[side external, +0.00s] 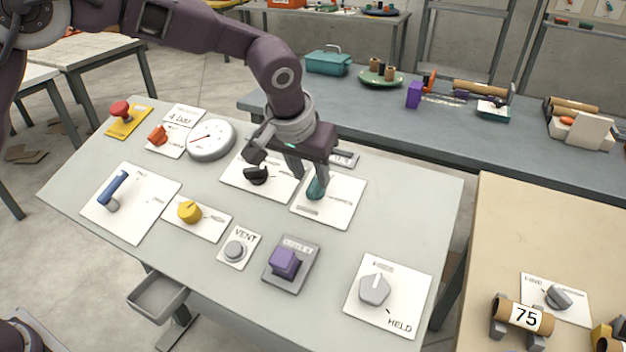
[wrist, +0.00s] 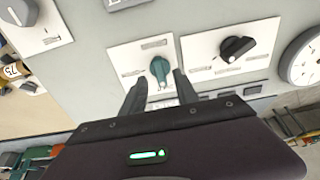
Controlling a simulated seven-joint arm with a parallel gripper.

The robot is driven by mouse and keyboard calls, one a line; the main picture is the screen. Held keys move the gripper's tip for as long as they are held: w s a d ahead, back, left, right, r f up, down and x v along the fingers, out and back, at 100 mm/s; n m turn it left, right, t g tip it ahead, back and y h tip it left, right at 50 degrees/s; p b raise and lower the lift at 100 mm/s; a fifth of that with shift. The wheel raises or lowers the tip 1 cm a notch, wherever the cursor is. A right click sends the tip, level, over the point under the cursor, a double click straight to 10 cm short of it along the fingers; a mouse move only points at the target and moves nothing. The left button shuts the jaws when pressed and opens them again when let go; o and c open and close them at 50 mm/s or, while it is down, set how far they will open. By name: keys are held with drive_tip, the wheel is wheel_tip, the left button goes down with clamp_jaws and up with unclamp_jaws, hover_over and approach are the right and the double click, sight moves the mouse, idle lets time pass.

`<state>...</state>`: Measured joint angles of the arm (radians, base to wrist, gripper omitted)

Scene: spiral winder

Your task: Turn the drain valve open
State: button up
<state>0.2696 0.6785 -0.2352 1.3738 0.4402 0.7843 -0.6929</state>
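A teal knob (side external: 316,188) stands on a white plate (side external: 340,212) near the panel's far edge; its label is too small to read, so I cannot confirm it is the drain valve. It also shows in the wrist view (wrist: 160,70), with its pointer along the plate. My gripper (side external: 308,176) is over this knob. In the wrist view my gripper (wrist: 160,86) has its two fingers apart, one on each side of the knob's near end, with gaps visible. Whether a finger touches it I cannot tell.
A black knob (side external: 256,174) sits close to the left of my gripper, with a round gauge (side external: 211,139) beyond. A purple knob (side external: 284,262), a grey knob (side external: 375,289), a yellow knob (side external: 189,212) and a blue lever (side external: 112,190) stand nearer. A grey tray (side external: 160,298) hangs below the panel.

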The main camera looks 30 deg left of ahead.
sight(314, 183)
drive_tip(key=x, duration=0.3)
drive_tip(key=shift+f, duration=0.1)
clamp_jaws()
drive_tip(key=m, duration=0.8)
drive_tip(key=shift+m+h, duration=0.3)
drive_tip(key=shift+m, duration=0.1)
drive_tip(key=m, duration=0.4)
drive_tip(key=shift+w, duration=0.1)
drive_tip(key=m, duration=0.5)
drive_tip(key=shift+g, duration=0.4)
drive_tip(key=shift+m, duration=0.3)
